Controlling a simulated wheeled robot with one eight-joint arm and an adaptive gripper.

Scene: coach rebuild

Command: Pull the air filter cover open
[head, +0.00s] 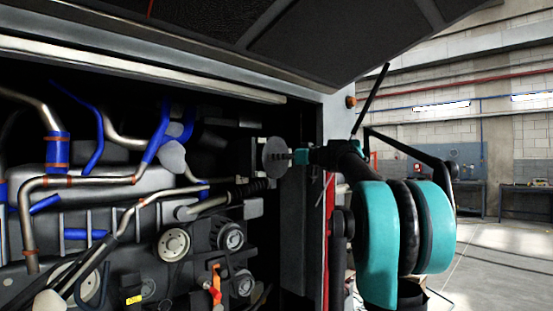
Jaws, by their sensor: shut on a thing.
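A round grey disc, which looks like the air filter cover (275,158), stands at the right end of the engine bay in the head view. My gripper (296,157) is at its right side, shut on it. The exact grip, probably on a small part at the disc's middle, is too small to make out. The disc stands upright, roughly facing me. What lies behind it is hidden. My teal and black arm reaches in from the right.
The open engine bay holds silver pipes, blue hoses (57,150) and pulleys (172,243). A raised dark hatch (330,45) hangs above. The coach's grey side post (338,110) stands right of the disc. Open floor (490,260) and a workbench (530,200) lie at right.

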